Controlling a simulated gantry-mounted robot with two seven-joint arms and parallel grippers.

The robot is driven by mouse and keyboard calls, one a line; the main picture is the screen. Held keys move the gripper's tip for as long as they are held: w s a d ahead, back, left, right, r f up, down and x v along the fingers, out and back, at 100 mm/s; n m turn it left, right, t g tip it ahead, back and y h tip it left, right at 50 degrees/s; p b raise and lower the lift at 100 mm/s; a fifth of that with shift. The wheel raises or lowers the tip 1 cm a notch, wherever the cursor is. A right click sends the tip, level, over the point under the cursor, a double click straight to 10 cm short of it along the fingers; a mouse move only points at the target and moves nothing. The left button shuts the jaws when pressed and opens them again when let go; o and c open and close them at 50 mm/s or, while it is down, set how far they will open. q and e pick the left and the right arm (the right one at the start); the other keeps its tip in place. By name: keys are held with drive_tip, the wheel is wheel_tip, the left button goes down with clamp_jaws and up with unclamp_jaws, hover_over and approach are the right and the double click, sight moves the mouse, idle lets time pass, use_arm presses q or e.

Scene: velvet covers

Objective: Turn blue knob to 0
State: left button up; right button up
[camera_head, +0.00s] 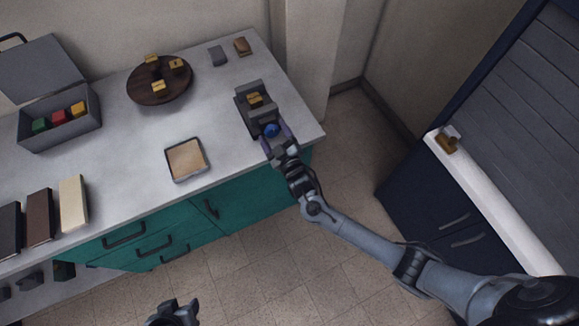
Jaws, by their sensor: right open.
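The blue knob (271,130) is on the front of a dark grey device (243,103) near the right end of the grey counter. The knob's markings are too small to read. My left gripper (174,312) shows only in part at the bottom edge, away from the counter, and its jaw state is unclear.
A round dark board (147,96) with yellow pieces stands at the back. A framed tan tray (186,160) lies at the counter's front. An open grey box (60,134) with coloured blocks is at left, with book-like slabs (73,201) in front. Teal drawers (140,243) are below.

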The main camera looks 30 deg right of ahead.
drive_tip(key=m+b, duration=0.4)
drive_tip(key=shift+f+m, duration=0.4)
use_arm(q)
wheel_tip(320, 180, down, 2)
drive_tip(key=p, duration=0.2)
drive_tip(key=shift+f+p, duration=0.25)
drive_tip(key=shift+p, duration=0.1)
use_arm(e)
drive_tip(key=s, duration=1)
drive_tip(key=shift+s+r, duration=0.4)
drive_tip(key=shift+a, duration=0.1)
